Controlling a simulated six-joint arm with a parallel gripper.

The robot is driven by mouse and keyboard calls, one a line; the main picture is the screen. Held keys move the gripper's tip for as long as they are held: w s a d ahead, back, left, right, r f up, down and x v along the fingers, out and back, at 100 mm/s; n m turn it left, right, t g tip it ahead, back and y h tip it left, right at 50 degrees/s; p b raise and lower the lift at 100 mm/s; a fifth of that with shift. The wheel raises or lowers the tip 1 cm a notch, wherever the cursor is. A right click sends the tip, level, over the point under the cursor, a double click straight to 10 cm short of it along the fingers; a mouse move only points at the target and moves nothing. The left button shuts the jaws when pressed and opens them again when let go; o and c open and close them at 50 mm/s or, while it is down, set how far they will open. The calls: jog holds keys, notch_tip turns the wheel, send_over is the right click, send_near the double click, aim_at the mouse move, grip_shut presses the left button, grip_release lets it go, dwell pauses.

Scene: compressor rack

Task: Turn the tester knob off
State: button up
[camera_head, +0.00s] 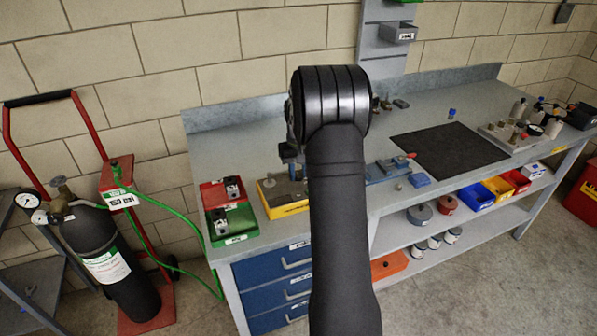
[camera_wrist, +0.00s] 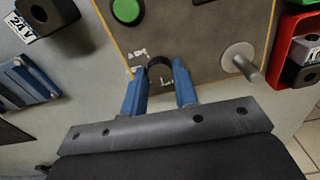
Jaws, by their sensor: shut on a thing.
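The tester shows in the wrist view as a grey panel (camera_wrist: 205,30) with yellowish edges, a green button (camera_wrist: 126,10) and a metal post (camera_wrist: 240,58). Its black knob (camera_wrist: 159,68) sits near the panel's lower edge, with small white lettering beside it that I cannot read clearly. My gripper (camera_wrist: 160,80) has its two blue fingers shut on the knob, one on each side. The knob's pointing direction is unclear. In the head view the yellow-sided tester (camera_head: 284,208) stands on the bench, partly hidden by my arm, which also hides most of my gripper.
Red and green trays (camera_head: 233,222) holding black blocks stand left of the tester; the red tray (camera_wrist: 283,35) is close in the wrist view. A black block labelled 24 V (camera_wrist: 45,12) and a blue item (camera_wrist: 28,80) lie opposite. A black mat (camera_head: 450,150) lies farther right.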

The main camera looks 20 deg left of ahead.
jog(key=shift+n, duration=0.4)
jog(key=o, duration=1)
jog(key=shift+r, duration=0.1)
notch_tip(320, 180, up, 17)
jog(key=shift+r, duration=0.15)
notch_tip(320, 180, down, 18)
jog(key=shift+r, duration=0.25)
dwell(0.6)
jog(key=shift+r, duration=0.15)
